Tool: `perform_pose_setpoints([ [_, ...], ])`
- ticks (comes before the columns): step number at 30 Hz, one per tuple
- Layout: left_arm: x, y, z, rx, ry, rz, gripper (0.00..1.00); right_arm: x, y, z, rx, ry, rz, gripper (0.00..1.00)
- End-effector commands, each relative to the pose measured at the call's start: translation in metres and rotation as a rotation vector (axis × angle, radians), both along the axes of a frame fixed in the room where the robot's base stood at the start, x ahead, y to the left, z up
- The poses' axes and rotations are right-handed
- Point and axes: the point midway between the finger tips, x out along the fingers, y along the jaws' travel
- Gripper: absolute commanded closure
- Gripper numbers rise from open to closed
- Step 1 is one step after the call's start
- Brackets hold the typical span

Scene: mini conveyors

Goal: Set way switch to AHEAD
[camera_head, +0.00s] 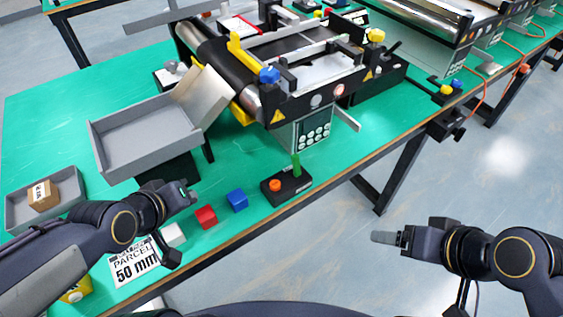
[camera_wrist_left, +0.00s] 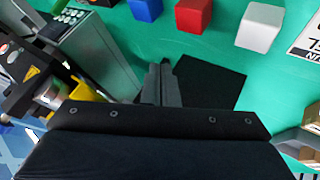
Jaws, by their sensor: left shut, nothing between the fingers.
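A small black control box (camera_head: 290,186) sits near the front edge of the green table. It carries an orange knob (camera_head: 275,185) and a green lever (camera_head: 296,165) that stands nearly upright. I take it for the way switch; no AHEAD marking is readable. Part of the lever shows at the top left of the left wrist view (camera_wrist_left: 60,6). My left gripper (camera_head: 190,191) is shut and empty above the table, left of the box and apart from it; its fingers show in the wrist view (camera_wrist_left: 160,84). My right gripper (camera_head: 378,237) is beyond the table's front edge; its finger gap is not visible.
White (camera_head: 172,235), red (camera_head: 205,217) and blue (camera_head: 237,200) cubes lie between the left arm and the box. A grey tray (camera_head: 140,150) stands behind the gripper. The conveyor with a keypad panel (camera_head: 314,130) stands behind the box. A parcel label sheet (camera_head: 134,265) lies at front left.

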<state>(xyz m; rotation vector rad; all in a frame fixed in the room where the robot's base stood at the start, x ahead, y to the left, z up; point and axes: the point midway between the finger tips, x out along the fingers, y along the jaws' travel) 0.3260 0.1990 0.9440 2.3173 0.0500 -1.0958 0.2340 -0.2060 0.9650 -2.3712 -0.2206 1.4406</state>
Motion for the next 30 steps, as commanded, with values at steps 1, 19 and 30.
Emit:
perform_pose_setpoints([
  [1,0.016,-0.011,-0.025,-0.058,-0.027,0.032,1.00,0.000,0.000,-0.016,0.000,0.000,0.000,0.24],
  [19,0.061,-0.129,-0.037,-1.120,-0.187,0.155,1.00,0.000,0.000,-0.058,0.000,0.000,0.000,0.24],
  [30,0.063,-0.131,-0.036,-1.128,-0.189,0.153,1.00,0.000,0.000,-0.057,0.000,0.000,0.000,0.24],
])
